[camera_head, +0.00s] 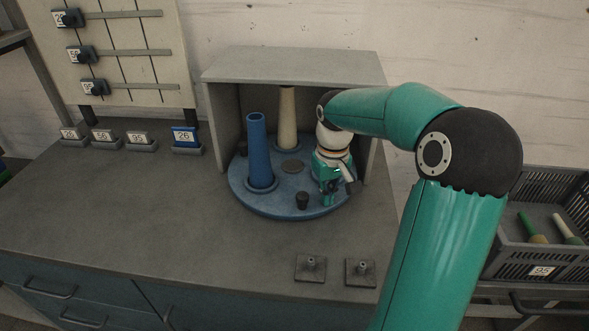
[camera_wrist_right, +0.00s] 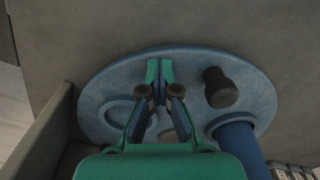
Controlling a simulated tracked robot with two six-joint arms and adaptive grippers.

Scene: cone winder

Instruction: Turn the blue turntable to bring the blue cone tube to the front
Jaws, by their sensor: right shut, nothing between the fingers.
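The blue turntable (camera_head: 290,208) sits in a grey open-fronted housing on the bench. The blue cone tube (camera_head: 258,150) stands upright at its left front, on a ring. A cream cone tube (camera_head: 287,118) stands further back. A dark knob (camera_head: 302,200) sticks up near the front rim; it also shows in the right wrist view (camera_wrist_right: 220,88). My right gripper (camera_head: 328,200) is low over the right part of the turntable, just right of the knob and apart from it. In the right wrist view its fingertips (camera_wrist_right: 159,70) are together and empty. My left gripper is not in view.
The housing (camera_head: 290,65) has a roof and side walls close around the turntable's back. Numbered card holders (camera_head: 186,138) stand at left. A grey crate (camera_head: 545,255) is at right.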

